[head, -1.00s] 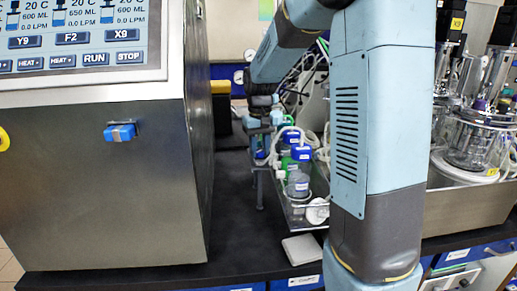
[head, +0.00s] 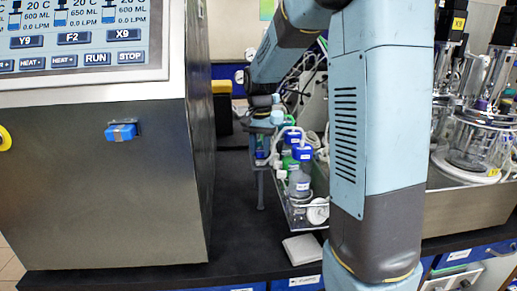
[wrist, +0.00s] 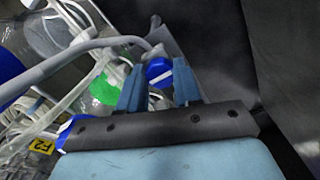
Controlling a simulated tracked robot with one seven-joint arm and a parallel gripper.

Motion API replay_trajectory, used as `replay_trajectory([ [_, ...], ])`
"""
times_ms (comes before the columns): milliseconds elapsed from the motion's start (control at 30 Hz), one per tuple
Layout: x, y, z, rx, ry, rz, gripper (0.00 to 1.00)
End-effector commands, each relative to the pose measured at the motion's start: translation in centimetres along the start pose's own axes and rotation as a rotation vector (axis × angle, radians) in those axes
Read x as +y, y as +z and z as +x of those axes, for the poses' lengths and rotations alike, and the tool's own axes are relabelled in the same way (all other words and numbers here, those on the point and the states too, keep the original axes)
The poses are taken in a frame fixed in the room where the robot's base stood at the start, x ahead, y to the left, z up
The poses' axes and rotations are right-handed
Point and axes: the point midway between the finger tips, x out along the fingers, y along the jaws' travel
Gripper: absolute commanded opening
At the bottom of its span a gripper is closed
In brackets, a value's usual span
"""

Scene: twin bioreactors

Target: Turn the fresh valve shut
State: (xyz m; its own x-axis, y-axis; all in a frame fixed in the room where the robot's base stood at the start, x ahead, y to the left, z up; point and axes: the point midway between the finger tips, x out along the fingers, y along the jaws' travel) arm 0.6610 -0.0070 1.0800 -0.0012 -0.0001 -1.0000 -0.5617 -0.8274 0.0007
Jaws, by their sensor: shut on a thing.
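In the wrist view, my gripper (wrist: 159,67) has its two blue fingers on either side of a small blue valve handle with a white band (wrist: 158,74). It is shut on this handle; the fingers hide part of it. In the head view, my gripper (head: 262,124) points down at the left end of the bottle rack, too small to show its fingers clearly. Another blue handle (head: 121,132) with a grey band sticks out of the steel cabinet front, well apart from my gripper. I cannot read a name on either handle.
Bottles with blue and green caps (head: 300,170) and hoses crowd the wire rack right of my gripper. A grey hose (wrist: 75,60) crosses the wrist view close to the left finger. The steel cabinet (head: 110,190) stands left; dark bench (head: 235,225) between is clear.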

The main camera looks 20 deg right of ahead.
Motion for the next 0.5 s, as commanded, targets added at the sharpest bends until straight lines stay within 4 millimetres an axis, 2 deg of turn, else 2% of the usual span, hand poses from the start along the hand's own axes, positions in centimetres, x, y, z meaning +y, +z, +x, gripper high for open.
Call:
replay_trajectory([
  [433,-0.21,-0.13,-0.23,0.006,-0.005,0.009,0.03],
  [467,-0.21,-0.13,-0.23,0.006,-0.005,0.009,0.34],
  [500,-0.21,-0.12,-0.22,0.006,-0.005,0.009,0.38],
])
